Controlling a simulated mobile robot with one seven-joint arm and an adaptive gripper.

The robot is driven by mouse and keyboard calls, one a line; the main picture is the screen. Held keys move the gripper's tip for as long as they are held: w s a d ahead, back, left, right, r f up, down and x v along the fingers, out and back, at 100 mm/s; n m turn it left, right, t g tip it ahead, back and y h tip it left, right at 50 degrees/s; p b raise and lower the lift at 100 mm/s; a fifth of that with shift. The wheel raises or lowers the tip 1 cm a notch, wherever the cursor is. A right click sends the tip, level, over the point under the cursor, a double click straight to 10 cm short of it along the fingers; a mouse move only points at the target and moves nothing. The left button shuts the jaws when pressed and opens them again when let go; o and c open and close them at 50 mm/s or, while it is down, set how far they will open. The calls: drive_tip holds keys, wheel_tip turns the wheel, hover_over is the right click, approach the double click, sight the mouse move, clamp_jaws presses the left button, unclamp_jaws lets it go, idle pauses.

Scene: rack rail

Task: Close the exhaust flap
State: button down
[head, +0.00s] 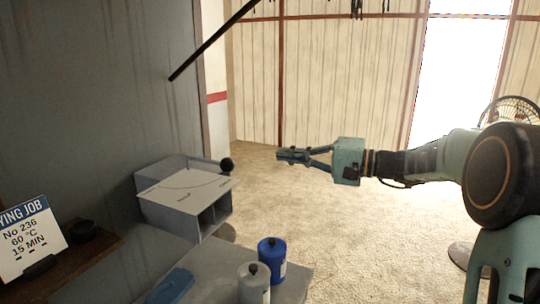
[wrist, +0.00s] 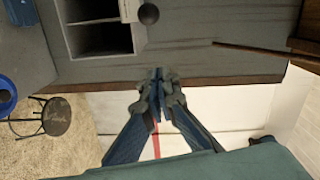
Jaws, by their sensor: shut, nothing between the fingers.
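A grey box (head: 165,208) with a pale top plate (head: 185,190) stands by the dark wall at left in the head view. The plate bears a curved line and dark marks. A black ball knob (head: 227,165) sits at its far right corner; it also shows at the top of the wrist view (wrist: 148,14). The box's front has open compartments (wrist: 100,38). Which part is the exhaust flap, and how far it is open, I cannot tell. My gripper (head: 280,155) is shut and empty, in the air to the right of the knob and apart from it. Its fingertips meet in the wrist view (wrist: 158,76).
A blue canister (head: 271,257) and a grey one (head: 253,283) stand on a grey surface (head: 215,262) before the box. A blue cloth (head: 172,286) lies there. A dark rod (head: 212,41) slants above. A sign (head: 30,240) stands at left. The floor beneath my gripper looks clear.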

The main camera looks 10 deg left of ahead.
drive_tip(key=a+f+p, duration=0.1)
drive_tip(key=a+p, duration=0.2)
drive_tip(key=a, duration=0.7)
drive_tip(key=shift+s+f, duration=0.15)
drive_tip(key=shift+s, duration=0.3)
drive_tip(key=shift+s+a+f, duration=0.1)
